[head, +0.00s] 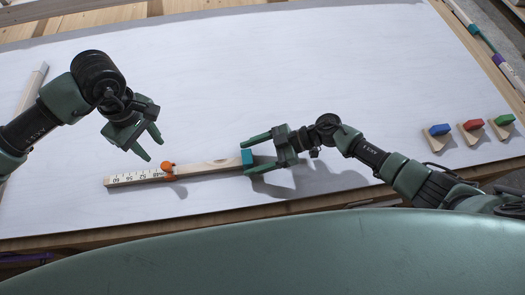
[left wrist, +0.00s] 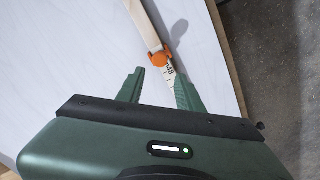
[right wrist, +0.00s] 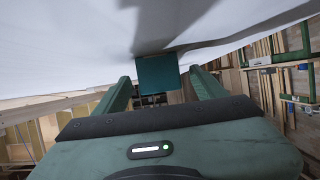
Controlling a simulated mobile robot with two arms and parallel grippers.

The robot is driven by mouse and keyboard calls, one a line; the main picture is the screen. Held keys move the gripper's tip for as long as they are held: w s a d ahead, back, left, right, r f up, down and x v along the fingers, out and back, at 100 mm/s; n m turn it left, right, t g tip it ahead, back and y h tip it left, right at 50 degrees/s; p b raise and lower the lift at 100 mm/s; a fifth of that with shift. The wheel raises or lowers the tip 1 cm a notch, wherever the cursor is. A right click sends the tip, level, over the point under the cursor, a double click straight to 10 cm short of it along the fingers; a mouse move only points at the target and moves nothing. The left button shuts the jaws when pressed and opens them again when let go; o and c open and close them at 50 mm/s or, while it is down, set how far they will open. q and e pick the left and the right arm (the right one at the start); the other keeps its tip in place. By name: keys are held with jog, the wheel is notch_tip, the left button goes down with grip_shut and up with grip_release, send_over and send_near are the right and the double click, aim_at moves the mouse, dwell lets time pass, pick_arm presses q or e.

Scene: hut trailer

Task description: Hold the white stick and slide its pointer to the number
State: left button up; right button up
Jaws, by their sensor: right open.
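The pale stick (head: 210,169) lies on the white table sheet, with a printed number scale at its left end and a teal end piece (head: 247,157) at its right. Its orange pointer (head: 168,171) sits around the stick near the mark that looks like 48; it also shows in the left wrist view (left wrist: 160,58). My left gripper (head: 151,148) is open and empty, above and just left of the pointer. My right gripper (head: 249,157) is open, its fingers on either side of the teal end; the right wrist view shows the teal end (right wrist: 158,74) between the fingers, with gaps.
Blue (head: 439,130), red (head: 473,125) and green (head: 504,120) topped wooden pieces stand at the right. Another stick (head: 490,45) lies along the right edge and a pale bar (head: 32,88) at the left. The white sheet (head: 260,70) behind the stick is clear.

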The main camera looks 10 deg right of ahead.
jog(key=shift+a+f, duration=0.1)
jog(key=shift+a, duration=0.15)
jog(key=c, duration=1.5)
pick_arm(q)
jog(key=shift+o, duration=1.3)
pick_arm(e)
grip_shut()
